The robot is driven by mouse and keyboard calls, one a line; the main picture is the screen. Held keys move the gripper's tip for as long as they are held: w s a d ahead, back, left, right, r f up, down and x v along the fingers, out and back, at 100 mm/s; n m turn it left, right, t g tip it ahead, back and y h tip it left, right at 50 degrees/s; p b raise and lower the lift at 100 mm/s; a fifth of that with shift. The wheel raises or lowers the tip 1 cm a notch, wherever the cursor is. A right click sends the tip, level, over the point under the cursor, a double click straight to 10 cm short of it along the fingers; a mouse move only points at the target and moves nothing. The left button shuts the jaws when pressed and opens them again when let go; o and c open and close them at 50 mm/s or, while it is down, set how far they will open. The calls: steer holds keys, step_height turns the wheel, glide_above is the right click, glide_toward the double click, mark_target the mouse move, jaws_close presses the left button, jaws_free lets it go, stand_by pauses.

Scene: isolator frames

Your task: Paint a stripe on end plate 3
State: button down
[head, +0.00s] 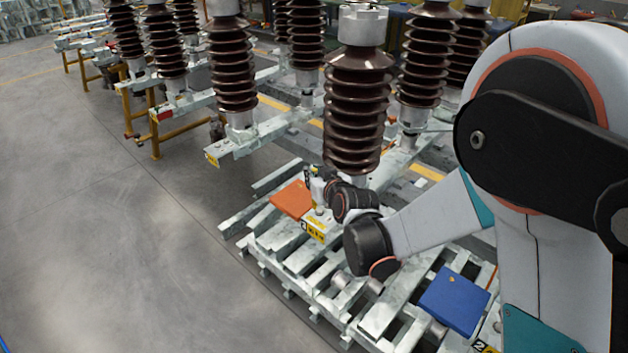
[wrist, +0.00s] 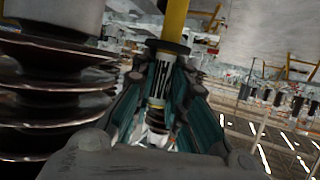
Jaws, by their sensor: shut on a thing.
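My gripper (head: 318,184) is at the end plate with a yellow tag (head: 315,231), below the nearest brown insulator column (head: 357,105). The tag's digit is too small to read surely, so I cannot confirm that this is end plate 3. In the wrist view, the teal fingers of my gripper (wrist: 166,95) are shut on a slim pale tool (wrist: 160,80) with a dark collar. I cannot tell whether its tip touches the plate. No stripe can be made out.
An orange board (head: 292,200) lies left of my gripper. A blue board (head: 454,300) lies on the slatted grey frame at lower right. Ribbed insulator columns stand close around, one (wrist: 55,90) filling the wrist view's left. Open floor (head: 110,240) lies to the left.

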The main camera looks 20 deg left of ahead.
steer(key=shift+r+p, duration=0.6)
steer(key=shift+r, duration=0.65)
